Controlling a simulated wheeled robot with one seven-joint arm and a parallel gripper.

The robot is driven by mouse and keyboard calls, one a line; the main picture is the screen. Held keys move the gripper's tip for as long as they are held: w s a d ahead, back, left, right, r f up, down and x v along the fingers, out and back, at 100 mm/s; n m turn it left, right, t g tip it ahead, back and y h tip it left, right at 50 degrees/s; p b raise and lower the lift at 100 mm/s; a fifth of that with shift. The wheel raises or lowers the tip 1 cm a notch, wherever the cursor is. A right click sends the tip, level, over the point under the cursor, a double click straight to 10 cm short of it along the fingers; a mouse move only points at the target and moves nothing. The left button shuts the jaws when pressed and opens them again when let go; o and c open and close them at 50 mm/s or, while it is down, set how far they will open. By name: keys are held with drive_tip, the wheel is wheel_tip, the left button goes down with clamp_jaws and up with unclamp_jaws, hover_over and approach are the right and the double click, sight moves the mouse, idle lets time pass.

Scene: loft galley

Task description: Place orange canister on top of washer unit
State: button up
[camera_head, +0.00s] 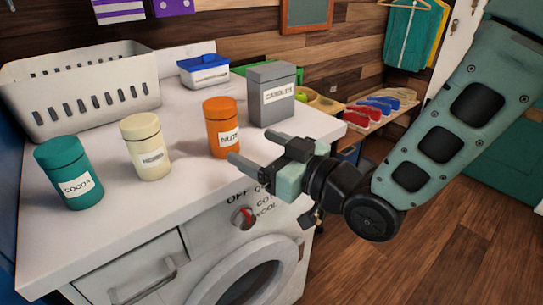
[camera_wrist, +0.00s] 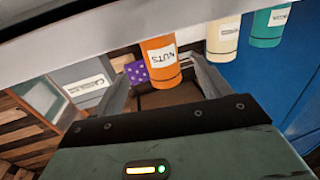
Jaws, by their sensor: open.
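The orange canister (camera_head: 221,128), labelled NUTS, stands upright on the white top of the washer unit (camera_head: 190,190), near its front edge. In the wrist view the orange canister (camera_wrist: 160,62) appears between the two fingers, beyond their tips. My gripper (camera_head: 255,160) is open and empty, just in front of and to the right of the canister, over the washer's front edge. It also shows in the wrist view (camera_wrist: 162,78). I see no finger touching the canister.
A cream canister (camera_head: 146,146) and a teal COCOA canister (camera_head: 69,172) stand left of the orange one. A grey box (camera_head: 271,95) stands close behind right. Bare top lies in front of the canisters.

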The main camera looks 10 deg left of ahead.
drive_tip(key=shift+v, duration=1.3)
drive_tip(key=s+d+f+m+g+h, duration=0.2)
drive_tip(key=s+d+f+g+h, duration=0.3)
drive_tip(key=d+h, duration=0.55)
drive_tip(key=s+d+m+g+h, duration=0.2)
drive_tip(key=s+d+g+h, duration=0.1)
drive_tip(key=s+d, duration=0.7)
drive_tip(key=shift+s+d+f+m+g+h, duration=0.3)
drive_tip(key=shift+s+d+f+g+h, duration=0.1)
drive_tip(key=shift+s+h, duration=0.5)
